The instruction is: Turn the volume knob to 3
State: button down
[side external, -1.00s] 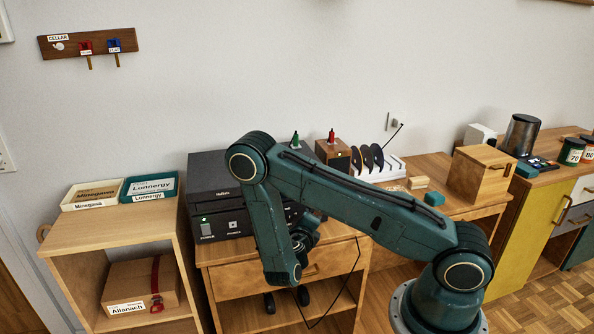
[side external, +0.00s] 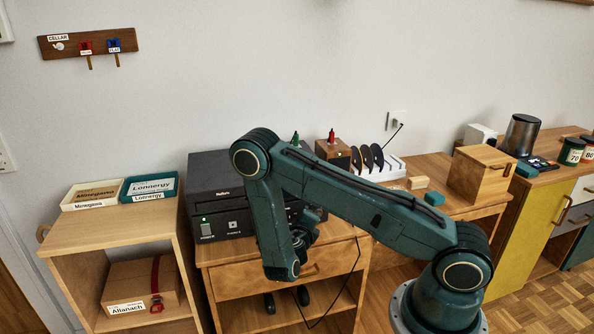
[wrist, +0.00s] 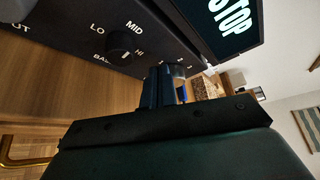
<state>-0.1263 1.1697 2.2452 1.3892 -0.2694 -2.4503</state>
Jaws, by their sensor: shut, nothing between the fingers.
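The black audio unit (side external: 222,172) stands on the wooden drawer desk, partly hidden by my arm. In the wrist view its front (wrist: 75,32) appears tilted. A round black knob (wrist: 122,42) there is ringed by the labels LO, MID and HI, with a partly readable word below. A grey-dark round part (wrist: 177,70) shows just behind my fingers; I cannot tell whether it is the volume knob. No volume number is readable. My gripper (wrist: 162,86) is shut and empty, close to the unit's front. In the side view the fingers are hard to make out behind my arm.
A lit STOP display (wrist: 230,22) is beside the knobs. The desk drawer (side external: 235,262) lies below the unit, and a brass handle (wrist: 12,150) shows in the wrist view. A wooden box with red and green pieces (side external: 332,155) and a disc rack (side external: 375,168) stand to the right.

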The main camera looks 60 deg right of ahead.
jog(key=shift+s+d, duration=0.15)
dwell(0.4)
jog(key=shift+s+d+r, duration=0.2)
jog(key=shift+r, duration=0.55)
jog(key=shift+s+d+r, duration=0.25)
jog(key=shift+s, duration=0.05)
dwell(0.9)
jog(key=shift+w+a+r, duration=0.2)
jog(key=shift+w+r, duration=0.05)
jog(key=shift+r, duration=0.05)
jog(key=shift+a, duration=0.1)
jog(key=shift+s+a, duration=2.05)
jog(key=shift+s, duration=0.05)
jog(key=shift+a, duration=0.1)
